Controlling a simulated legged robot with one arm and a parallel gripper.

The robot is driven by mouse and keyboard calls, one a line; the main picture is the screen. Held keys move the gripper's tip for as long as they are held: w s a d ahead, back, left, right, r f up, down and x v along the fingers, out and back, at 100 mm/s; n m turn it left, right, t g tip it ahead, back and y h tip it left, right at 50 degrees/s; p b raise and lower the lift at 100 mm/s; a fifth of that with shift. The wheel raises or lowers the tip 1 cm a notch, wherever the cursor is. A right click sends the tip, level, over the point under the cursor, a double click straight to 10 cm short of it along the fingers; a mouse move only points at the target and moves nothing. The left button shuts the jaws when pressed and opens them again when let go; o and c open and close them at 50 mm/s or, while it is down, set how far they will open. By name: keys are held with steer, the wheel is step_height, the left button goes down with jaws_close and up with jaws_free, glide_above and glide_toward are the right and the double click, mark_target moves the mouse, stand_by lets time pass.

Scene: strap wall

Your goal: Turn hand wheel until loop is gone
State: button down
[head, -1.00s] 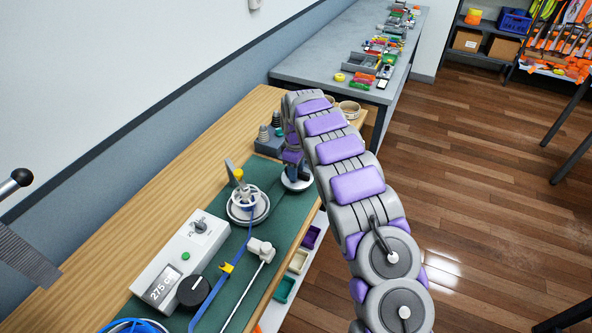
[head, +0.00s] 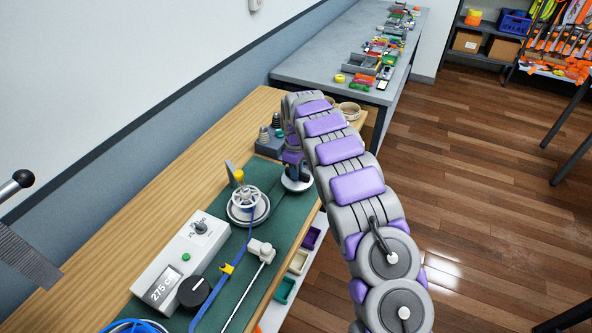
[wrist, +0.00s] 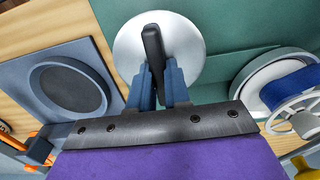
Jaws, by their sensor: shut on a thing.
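The strap (head: 239,254) runs from the reel toward the front, through a yellow clip (head: 227,269). I cannot make out a clear slack loop.
A grey box with a dial (head: 194,306) and display reading about 275 cm stands left of the strap. A white pivoting arm (head: 262,250) lies right of it. A blue coil (head: 138,326) is at the front. A blue-grey block (wrist: 70,85) sits beside the wheel.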

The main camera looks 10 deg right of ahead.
steer(key=shift+r, duration=0.1)
steer(key=m+p, duration=0.3)
steer(key=shift+w+r+m, duration=0.1)
steer(key=shift+m, duration=0.3)
steer(key=shift+d+f+m+p, duration=0.1)
steer(key=shift+f+m+p, duration=0.1)
steer(key=shift+m+p, duration=1.4)
steer(key=shift+m+b, duration=0.3)
steer(key=shift+m, duration=0.1)
steer(key=c, duration=1.1)
jaws_free()
step_height(320, 180, up, 17)
steer(key=shift+r+p, duration=0.15)
steer(key=shift+p, duration=1.05)
